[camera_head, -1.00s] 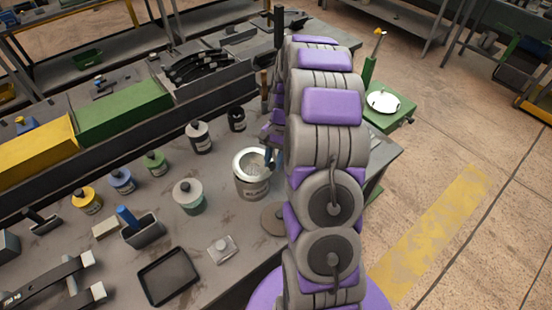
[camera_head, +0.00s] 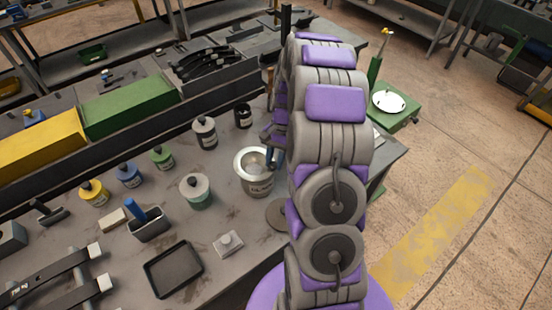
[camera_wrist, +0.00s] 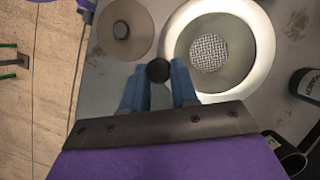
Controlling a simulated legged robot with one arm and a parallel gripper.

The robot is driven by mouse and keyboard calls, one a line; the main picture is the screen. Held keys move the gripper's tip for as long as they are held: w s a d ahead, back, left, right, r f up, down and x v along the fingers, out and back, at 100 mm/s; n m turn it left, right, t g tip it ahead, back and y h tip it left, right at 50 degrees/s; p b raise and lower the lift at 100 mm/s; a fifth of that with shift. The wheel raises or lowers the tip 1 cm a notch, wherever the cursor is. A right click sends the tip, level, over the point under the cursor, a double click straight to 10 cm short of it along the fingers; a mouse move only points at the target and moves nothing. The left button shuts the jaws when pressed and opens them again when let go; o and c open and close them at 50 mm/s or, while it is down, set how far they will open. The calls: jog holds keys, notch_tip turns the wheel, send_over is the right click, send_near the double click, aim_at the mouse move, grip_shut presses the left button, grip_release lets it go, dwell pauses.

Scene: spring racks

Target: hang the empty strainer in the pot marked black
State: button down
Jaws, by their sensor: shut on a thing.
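The pot (camera_head: 257,187) is a grey can with a wide pale rim and a dark label I cannot read clearly. It stands on the bench left of my arm. In the wrist view its pale rim (camera_wrist: 265,45) surrounds the round mesh of the strainer (camera_wrist: 210,52), which looks empty. My gripper (camera_wrist: 158,72) is at the pot's rim side, its blue fingers shut on a dark round knob, apparently the strainer's handle end. The link between knob and mesh is not clear. In the head view my arm partly hides my gripper (camera_head: 273,153).
A round lid (camera_head: 277,214) lies close to the pot; it also shows in the wrist view (camera_wrist: 105,40). A black jar (camera_head: 243,116), a grey-lidded jar (camera_head: 204,132) and a green jar (camera_head: 195,191) stand nearby. A black tray (camera_head: 173,270) lies in front.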

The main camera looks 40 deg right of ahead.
jog(key=shift+d, duration=0.2)
jog(key=shift+w+d, duration=0.1)
jog(key=shift+d, duration=0.5)
jog(key=shift+d, duration=0.4)
jog(key=shift+a+f, duration=0.1)
jog(key=shift+a, duration=0.15)
jog(key=shift+d+f+p, duration=0.15)
jog(key=shift+f+p, duration=0.15)
jog(key=shift+c, duration=1.6)
grip_release()
notch_tip(320, 180, up, 7)
jog(key=p, duration=0.3)
